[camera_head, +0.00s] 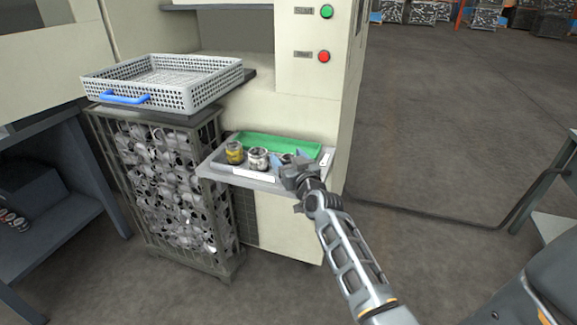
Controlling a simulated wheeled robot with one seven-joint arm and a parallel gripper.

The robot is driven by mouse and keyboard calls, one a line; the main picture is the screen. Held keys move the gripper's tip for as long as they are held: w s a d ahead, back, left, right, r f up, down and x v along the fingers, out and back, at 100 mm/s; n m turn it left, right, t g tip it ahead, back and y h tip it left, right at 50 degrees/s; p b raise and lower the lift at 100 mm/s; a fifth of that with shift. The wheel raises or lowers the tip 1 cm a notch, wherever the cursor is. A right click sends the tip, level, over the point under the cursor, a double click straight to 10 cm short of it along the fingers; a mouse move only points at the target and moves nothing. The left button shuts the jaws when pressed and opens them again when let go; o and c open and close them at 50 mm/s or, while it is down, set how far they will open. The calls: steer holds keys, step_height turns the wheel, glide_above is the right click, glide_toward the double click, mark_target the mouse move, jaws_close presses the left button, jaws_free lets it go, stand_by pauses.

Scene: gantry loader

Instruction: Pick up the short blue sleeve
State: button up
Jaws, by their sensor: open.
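My gripper (287,170) is over the right part of a small grey tray (211,167) on the front of the machine. Small blue surfaces (287,158) show right behind my gripper. They may be the short blue sleeve, but my gripper hides most of that spot, so I cannot tell its shape or whether it touches the fingers. My gripper's jaws are open. To its left on the tray stand a white round part (258,160) with a dark top and a yellow round part (235,153).
A green tray (285,146) lies at the back of the grey tray. A white perforated basket (190,97) with a blue handle sits on a wire crate (165,185) of metal parts at left. The machine wall (335,80) rises behind. Open floor lies at right.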

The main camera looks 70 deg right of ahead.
steer(key=shift+c, duration=0.5)
steer(key=c, duration=1.1)
steer(key=shift+r, duration=0.2)
